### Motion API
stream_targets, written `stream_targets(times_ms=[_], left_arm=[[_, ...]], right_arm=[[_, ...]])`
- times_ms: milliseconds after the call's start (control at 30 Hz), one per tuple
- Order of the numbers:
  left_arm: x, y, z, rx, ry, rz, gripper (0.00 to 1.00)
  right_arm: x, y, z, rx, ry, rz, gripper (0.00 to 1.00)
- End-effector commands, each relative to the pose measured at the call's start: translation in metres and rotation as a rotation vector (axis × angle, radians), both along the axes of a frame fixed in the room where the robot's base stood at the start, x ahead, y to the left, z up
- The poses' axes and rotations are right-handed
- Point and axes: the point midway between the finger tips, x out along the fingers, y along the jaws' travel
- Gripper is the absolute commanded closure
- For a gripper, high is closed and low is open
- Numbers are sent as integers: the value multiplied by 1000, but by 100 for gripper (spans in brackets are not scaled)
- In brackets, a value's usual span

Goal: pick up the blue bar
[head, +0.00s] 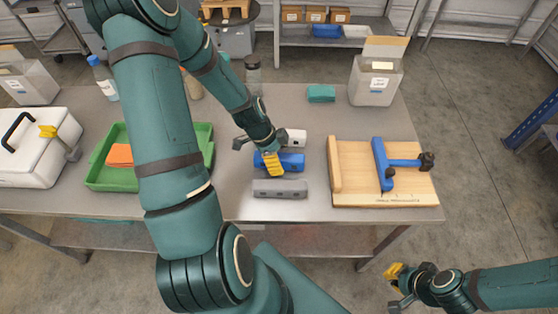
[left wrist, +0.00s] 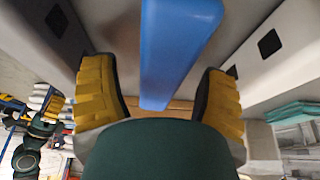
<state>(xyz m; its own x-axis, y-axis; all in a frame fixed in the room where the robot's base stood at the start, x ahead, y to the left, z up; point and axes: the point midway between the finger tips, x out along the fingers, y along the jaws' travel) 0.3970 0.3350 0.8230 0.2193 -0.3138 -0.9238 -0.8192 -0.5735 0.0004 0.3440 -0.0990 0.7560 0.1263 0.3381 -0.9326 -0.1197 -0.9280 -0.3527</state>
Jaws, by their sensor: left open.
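The blue bar (head: 292,163) lies on the metal table between a white bar (head: 297,137) behind it and a grey bar (head: 280,189) in front. My left gripper (head: 268,160) is open at the left part of the blue bar and hides some of it. In the left wrist view, the blue bar (left wrist: 176,48) runs between the two yellow fingers of my left gripper (left wrist: 157,80), with a visible gap on each side. My right gripper (head: 393,284) is low at the right, away from the table; its opening is unclear.
A green tray (head: 104,181) with an orange block stands left of the bars. A teal block (head: 321,93) and a grey hopper bin (head: 375,82) stand at the back.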

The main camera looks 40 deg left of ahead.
Motion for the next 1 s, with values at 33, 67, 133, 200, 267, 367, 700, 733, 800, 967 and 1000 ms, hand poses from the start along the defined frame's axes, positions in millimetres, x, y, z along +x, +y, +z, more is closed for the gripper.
stream_targets(times_ms=[33,67,133,200,267,367,700,733,800,967,1000], left_arm=[[0,0,0,1,-1,0,27],[0,0,0,1,-1,0,27],[0,0,1,1,-1,0,29],[0,0,1,1,-1,0,54],[0,0,1,1,-1,0,75],[0,0,1,1,-1,0,100],[0,0,0,0,0,0,100],[0,0,1,0,0,0,100],[0,0,4,1,-1,0,100],[0,1,28,4,-4,0,100],[1,1,36,4,-4,0,100]], right_arm=[[0,0,0,0,0,0,100],[0,0,0,0,0,0,100],[0,0,0,0,0,0,100],[0,0,0,0,-1,0,100],[0,0,0,0,-1,0,100],[0,0,0,0,-1,0,100],[0,0,0,0,0,0,100],[0,0,0,0,0,0,100],[0,0,1,0,0,0,100],[0,0,7,0,0,-1,100],[0,0,9,0,-1,-1,100]])
